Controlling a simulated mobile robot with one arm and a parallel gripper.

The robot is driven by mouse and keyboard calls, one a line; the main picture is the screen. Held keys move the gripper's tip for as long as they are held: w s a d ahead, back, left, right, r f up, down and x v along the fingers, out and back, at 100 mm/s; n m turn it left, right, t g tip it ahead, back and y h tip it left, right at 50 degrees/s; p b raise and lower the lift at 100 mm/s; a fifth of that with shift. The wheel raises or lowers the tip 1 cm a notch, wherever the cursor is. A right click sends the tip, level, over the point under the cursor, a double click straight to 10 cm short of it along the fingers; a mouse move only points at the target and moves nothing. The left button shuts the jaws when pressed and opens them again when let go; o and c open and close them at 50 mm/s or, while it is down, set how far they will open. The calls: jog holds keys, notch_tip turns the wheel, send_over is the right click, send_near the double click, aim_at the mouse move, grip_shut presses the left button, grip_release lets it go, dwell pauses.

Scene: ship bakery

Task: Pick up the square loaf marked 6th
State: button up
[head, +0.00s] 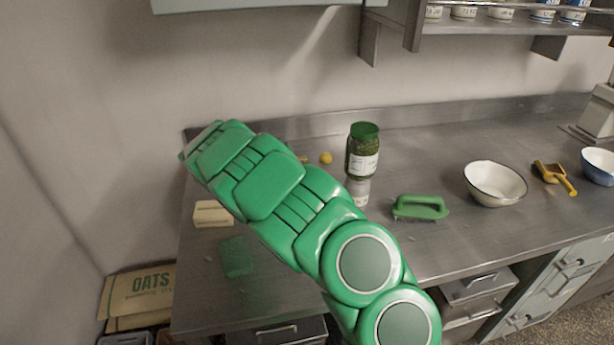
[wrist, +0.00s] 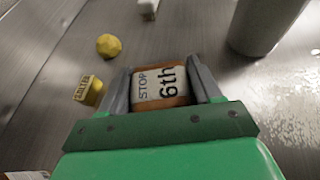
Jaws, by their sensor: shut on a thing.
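The loaf cannot be seen in the head view, where my green arm reaches over the left part of the counter and hides the gripper. I cannot tell how far the loaf is from the counter surface.
The steel counter (head: 440,155) holds a green-lidded jar (head: 362,152), a green-handled tool (head: 420,207), a white bowl (head: 495,183) and a pale block (head: 213,213). A yellow ball (wrist: 108,45) and small yellow block (wrist: 88,90) lie left of the loaf. A shelf (head: 480,28) hangs above.

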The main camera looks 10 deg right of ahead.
notch_tip(320, 180, up, 2)
jog(key=shift+r, duration=0.15)
jog(key=s+r, duration=1)
jog(key=s, duration=0.4)
jog(key=shift+a, duration=0.35)
